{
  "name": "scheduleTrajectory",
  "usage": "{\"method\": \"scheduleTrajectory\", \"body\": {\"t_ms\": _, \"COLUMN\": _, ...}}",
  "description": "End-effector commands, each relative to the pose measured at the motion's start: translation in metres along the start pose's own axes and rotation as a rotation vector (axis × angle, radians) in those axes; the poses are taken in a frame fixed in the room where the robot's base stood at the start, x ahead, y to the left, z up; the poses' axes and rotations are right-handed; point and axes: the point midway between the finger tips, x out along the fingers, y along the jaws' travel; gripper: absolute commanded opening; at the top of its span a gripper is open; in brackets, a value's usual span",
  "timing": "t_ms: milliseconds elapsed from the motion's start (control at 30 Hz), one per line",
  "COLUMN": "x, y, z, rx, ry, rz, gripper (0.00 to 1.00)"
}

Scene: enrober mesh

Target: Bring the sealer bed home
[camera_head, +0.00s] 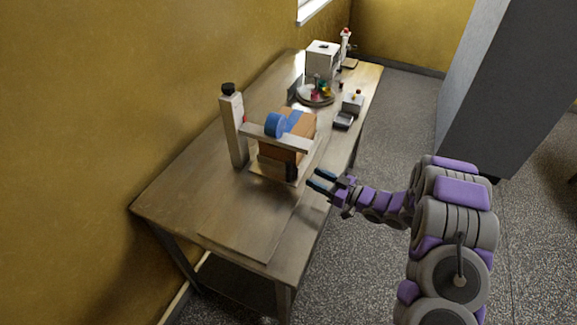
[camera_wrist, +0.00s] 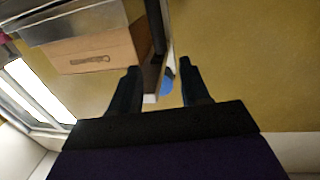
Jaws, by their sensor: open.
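The sealer stands on the wooden table (camera_head: 165,190). It has a pale upright post (camera_head: 234,132) with a black knob, a pale crossbeam (camera_head: 285,142), a blue roll (camera_head: 274,125) and an orange-brown block (camera_head: 305,127). A pale flat base, apparently the bed (camera_head: 262,174), lies low under the crossbeam, with a dark block (camera_head: 291,169) at its front. My gripper (camera_head: 317,180) is open and empty, just right of that dark block, apart from it as far as I can tell. In the wrist view a blue part (camera_wrist: 168,82) and a pale bar end (camera_wrist: 150,98) show between the fingers (camera_wrist: 159,68).
Behind the sealer are a round tray (camera_head: 303,99) with coloured items, a white machine (camera_head: 322,60) and a small grey device (camera_head: 344,120). A flat board (camera_head: 245,235) lies at the near table end. Yellow wall on the left; open floor (camera_head: 390,130) on the right.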

Motion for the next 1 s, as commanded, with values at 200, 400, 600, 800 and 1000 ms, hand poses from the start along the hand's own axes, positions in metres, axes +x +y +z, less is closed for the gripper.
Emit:
{"method": "scheduleTrajectory", "body": {"t_ms": 200, "x": 0.038, "y": -0.001, "z": 0.0, "rx": -0.003, "ry": 0.004, "rz": -0.004, "gripper": 0.46}}
{"method": "scheduleTrajectory", "body": {"t_ms": 400, "x": 0.07, "y": -0.001, "z": 0.001, "rx": -0.004, "ry": 0.002, "rz": -0.003, "gripper": 0.46}}
{"method": "scheduleTrajectory", "body": {"t_ms": 600, "x": 0.097, "y": -0.001, "z": 0.0, "rx": -0.001, "ry": 0.002, "rz": -0.001, "gripper": 0.46}}
{"method": "scheduleTrajectory", "body": {"t_ms": 800, "x": 0.109, "y": 0.0, "z": 0.0, "rx": -0.001, "ry": 0.002, "rz": 0.0, "gripper": 0.46}}
{"method": "scheduleTrajectory", "body": {"t_ms": 1000, "x": 0.111, "y": 0.0, "z": -0.001, "rx": 0.0, "ry": 0.002, "rz": 0.001, "gripper": 0.46}}
